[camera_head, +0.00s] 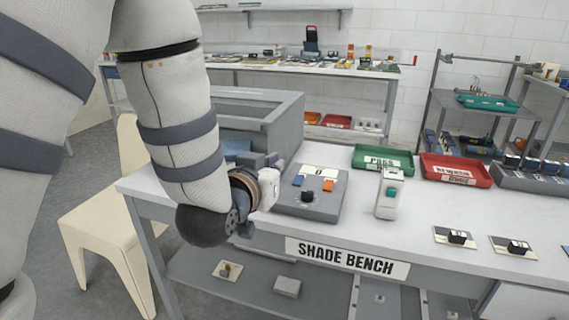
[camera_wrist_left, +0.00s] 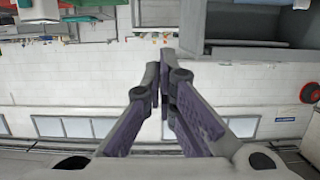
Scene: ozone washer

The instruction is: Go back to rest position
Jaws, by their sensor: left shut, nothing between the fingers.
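My left arm comes in from the left in the head view and reaches down over the left end of the bench. My left gripper (camera_head: 271,160) is small and partly hidden behind its own wrist, beside the grey open-fronted box and left of the control box. In the left wrist view my left gripper (camera_wrist_left: 162,85) has its fingers together with nothing between them. It points at open space, with a white wall beyond. My right gripper does not show in either view.
The white bench (camera_head: 235,227) carries a grey control box (camera_head: 312,191), a white device (camera_head: 389,194), a green tray (camera_head: 383,160) and a red tray (camera_head: 456,170). A grey open box (camera_head: 283,128) stands close behind the gripper. A cream chair (camera_head: 103,215) is at left.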

